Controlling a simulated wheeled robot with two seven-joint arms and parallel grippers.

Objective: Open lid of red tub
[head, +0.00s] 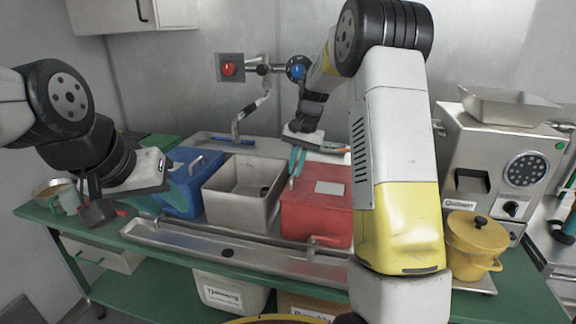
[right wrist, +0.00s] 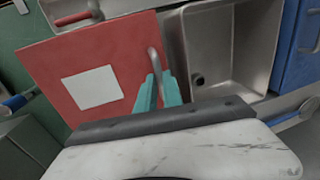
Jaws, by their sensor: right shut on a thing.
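The red tub (head: 315,222) stands on the counter at the right end of a row of tubs. Its flat red lid (right wrist: 60,58) bears a white label and looks down over the tub's top; I cannot tell if its edge is slightly raised. A metal handle (right wrist: 155,68) stands at the lid's edge. My right gripper (head: 297,162) reaches down at the lid's left edge. In the right wrist view its teal fingers (right wrist: 157,92) are closed at the handle. My left gripper (head: 180,185) is at the left, near the blue tub; its finger gap is unclear.
An open, grey metal tub (head: 221,192) stands left of the red tub, and a blue tub (head: 183,204) beyond it. A grinder (head: 462,160) and yellow pot (head: 475,242) stand right. A metal trough (head: 205,243) runs along the front. My right forearm covers part of the right side.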

